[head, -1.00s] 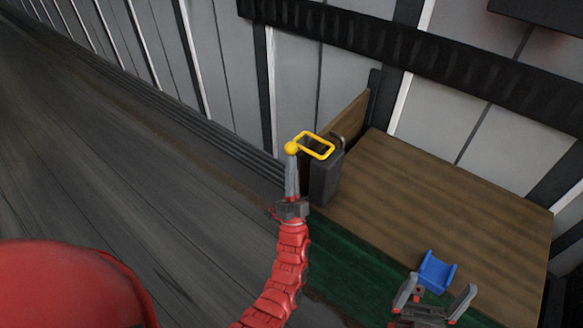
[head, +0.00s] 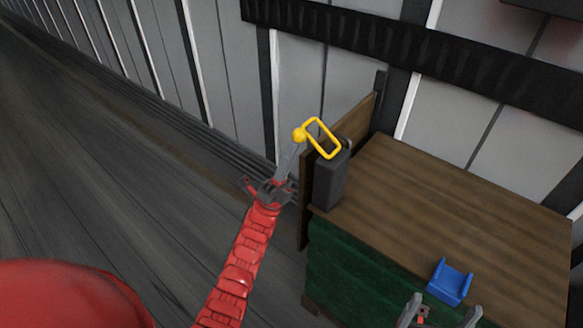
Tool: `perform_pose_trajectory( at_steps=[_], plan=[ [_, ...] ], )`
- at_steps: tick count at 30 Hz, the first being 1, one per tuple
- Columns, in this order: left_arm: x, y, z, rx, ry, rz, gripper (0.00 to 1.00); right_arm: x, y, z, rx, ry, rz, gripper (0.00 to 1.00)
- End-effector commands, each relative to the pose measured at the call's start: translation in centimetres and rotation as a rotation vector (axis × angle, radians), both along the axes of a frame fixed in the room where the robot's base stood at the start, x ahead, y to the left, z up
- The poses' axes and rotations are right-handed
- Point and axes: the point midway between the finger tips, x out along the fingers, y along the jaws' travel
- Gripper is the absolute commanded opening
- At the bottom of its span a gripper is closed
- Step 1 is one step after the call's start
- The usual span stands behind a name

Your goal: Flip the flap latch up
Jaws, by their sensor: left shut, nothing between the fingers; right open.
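The flap latch shows as a yellow rectangular loop (head: 329,134) with a yellow ball knob (head: 299,135) at its left side. The loop stands tilted above a dark grey upright block (head: 331,182) at the left end of the wooden top. My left gripper (head: 292,149) is shut, with nothing between its fingers. Its grey fingertips are just below the knob; I cannot tell whether they touch it. My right gripper (head: 441,312) is open and empty at the bottom edge, in front of the blue piece, its lower part cut off.
A blue cradle-shaped piece (head: 450,281) sits on the front of the wooden top (head: 455,195), which has a green front (head: 350,265). A wooden board (head: 352,125) stands upright behind the block. Ribbed grey walls rise behind. The dark floor at left is clear.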

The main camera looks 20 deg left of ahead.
Motion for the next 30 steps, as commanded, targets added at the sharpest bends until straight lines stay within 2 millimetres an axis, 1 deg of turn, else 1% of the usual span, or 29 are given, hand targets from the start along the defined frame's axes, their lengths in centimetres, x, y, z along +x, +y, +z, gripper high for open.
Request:
perform_pose_trajectory(
  at_steps=[1, 15, 21, 30],
  plan=[
    [-0.1, 0.1, -0.2, 0.044, -0.02, 0.002, 0.0, 0.0, 0.0, -1.3, 0.0, 0.0, 0.0, 1.0],
    [-0.3, -0.8, 2.9, 0.463, -0.168, 0.004, 0.0, 0.0, 0.0, -6.6, 0.0, 0.0, 0.0, 1.0],
    [-0.5, -1.6, 4.1, 0.632, -0.231, 0.002, 0.0, 0.0, 0.0, -8.3, 0.0, 0.0, 0.0, 1.0],
    [-1.0, -2.7, 5.5, 0.834, -0.306, 0.0, 0.0, 0.0, 0.0, -9.7, 0.0, 0.0, 0.0, 1.0]
  ],
)
